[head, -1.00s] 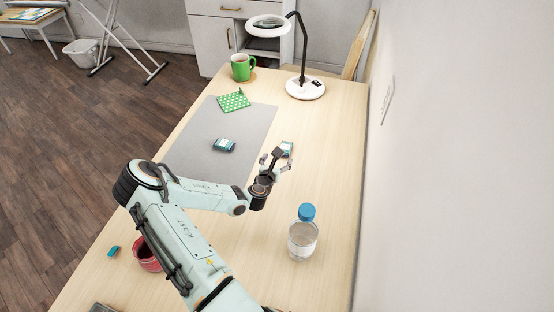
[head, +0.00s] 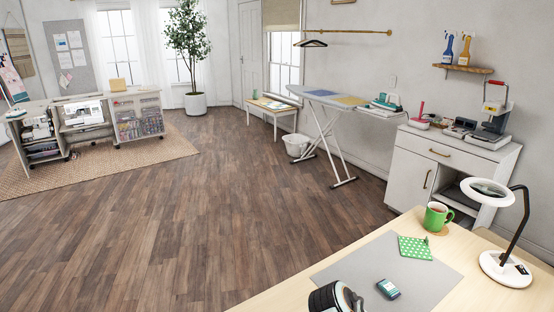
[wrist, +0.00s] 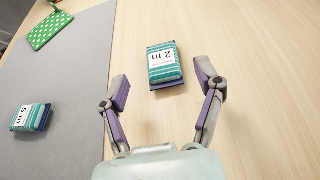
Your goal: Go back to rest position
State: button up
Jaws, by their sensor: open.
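My gripper (wrist: 163,90) shows in the wrist view, with its two fingers spread apart and nothing between the pads. A teal striped packet marked "2 m" (wrist: 164,65) lies on the bare wood just beyond the fingertips. A second teal packet marked "5 m" (wrist: 31,117) lies on the grey mat at the left. It also shows on the mat in the head view (head: 388,289). In the head view only a dark joint of my arm is visible at the bottom edge, and my gripper is out of frame.
The grey mat (head: 418,270) also holds a green dotted pouch (head: 415,248). A green mug (head: 437,217) and a white ring lamp (head: 506,268) stand at the table's far end. An ironing board (head: 345,103) and a white cabinet (head: 440,172) are beyond. The wooden floor between is clear.

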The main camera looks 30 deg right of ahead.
jog(key=x, duration=0.6)
jog(key=shift+d+f, duration=0.2)
jog(key=shift+d, duration=0.05)
notch_tip(320, 180, up, 3)
jog(key=shift+a+f, duration=0.1)
jog(key=shift+f, duration=0.1)
jog(key=shift+a+r, duration=0.2)
jog(key=shift+r, duration=0.35)
